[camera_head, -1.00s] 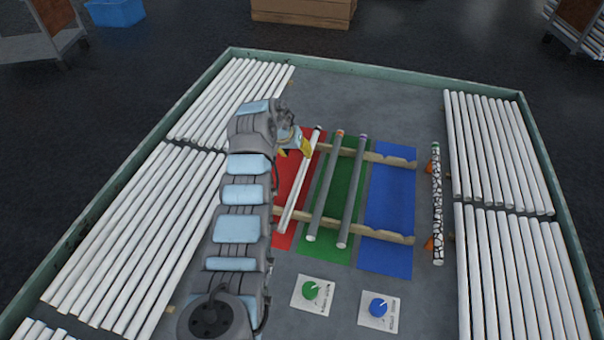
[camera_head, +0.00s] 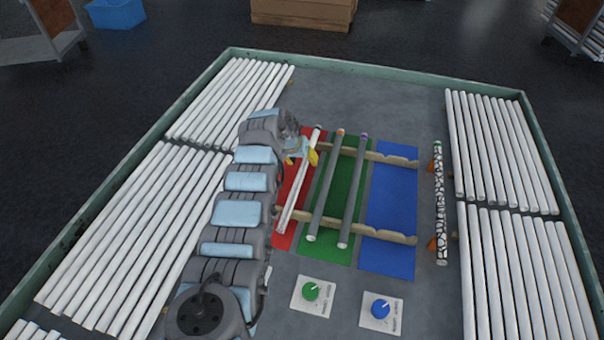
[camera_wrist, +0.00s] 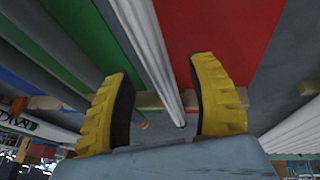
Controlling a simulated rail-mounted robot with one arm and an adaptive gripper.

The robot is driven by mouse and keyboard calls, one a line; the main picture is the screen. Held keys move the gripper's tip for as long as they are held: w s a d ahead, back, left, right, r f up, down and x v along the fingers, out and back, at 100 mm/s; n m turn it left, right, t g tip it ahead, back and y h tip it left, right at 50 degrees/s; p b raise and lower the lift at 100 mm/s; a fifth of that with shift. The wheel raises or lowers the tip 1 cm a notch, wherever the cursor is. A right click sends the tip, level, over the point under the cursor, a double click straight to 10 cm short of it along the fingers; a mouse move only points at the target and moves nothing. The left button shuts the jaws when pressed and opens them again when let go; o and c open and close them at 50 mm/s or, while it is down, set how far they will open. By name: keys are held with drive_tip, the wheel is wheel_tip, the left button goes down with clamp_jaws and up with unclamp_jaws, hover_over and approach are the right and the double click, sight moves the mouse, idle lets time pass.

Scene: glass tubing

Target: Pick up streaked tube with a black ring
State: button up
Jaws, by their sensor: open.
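The streaked tube (camera_head: 294,197) is pale with faint lengthwise streaks and a dark band at its far end. It lies across two wooden rails over the red panel. In the wrist view the tube (camera_wrist: 150,48) runs between the fingers of my gripper (camera_wrist: 162,72). The yellow fingers are open and apart from it, one on each side. In the head view my gripper (camera_head: 302,157) is over the tube's far half. I cannot tell its exact height above the tube.
A grey tube with an orange end (camera_head: 325,190) and one with a purple end (camera_head: 352,190) lie close to the right. A black-and-white patterned tube (camera_head: 440,205) lies farther right. The blue panel (camera_head: 390,205) is bare. White tubes (camera_head: 130,230) line both sides.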

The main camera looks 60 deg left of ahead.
drive_tip(key=shift+b+x, duration=0.7)
drive_tip(key=shift+x, duration=0.2)
clamp_jaws()
